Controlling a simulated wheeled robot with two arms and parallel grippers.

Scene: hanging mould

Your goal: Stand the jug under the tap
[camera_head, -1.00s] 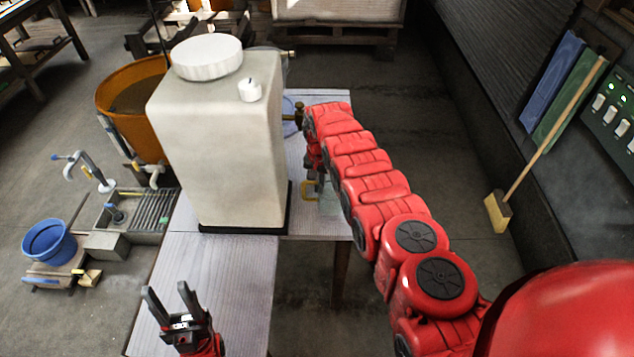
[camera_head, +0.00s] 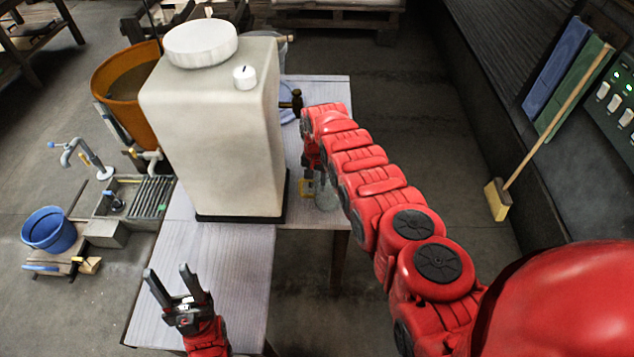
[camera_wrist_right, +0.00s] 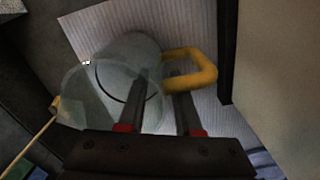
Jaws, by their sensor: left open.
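The clear jug (camera_head: 327,196) with a yellow handle (camera_head: 306,187) is partly hidden behind my right arm, near the table's right edge. In the right wrist view the jug (camera_wrist_right: 88,92) and its handle (camera_wrist_right: 205,68) are close to my right gripper (camera_wrist_right: 160,88). Its fingers appear apart, overlapping the jug wall and handle; whether they grip the handle is unclear. The brass tap (camera_head: 297,99) sticks out from the right side of the pale tank (camera_head: 215,140), above and behind the jug. My left gripper (camera_head: 174,274) is open and empty above the near table.
The tank stands on the table (camera_head: 225,270), whose near left part is clear. An orange tub (camera_head: 112,75), a sink with another tap (camera_head: 80,155) and a blue bucket (camera_head: 48,230) are at the left. A broom (camera_head: 540,140) leans at the right.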

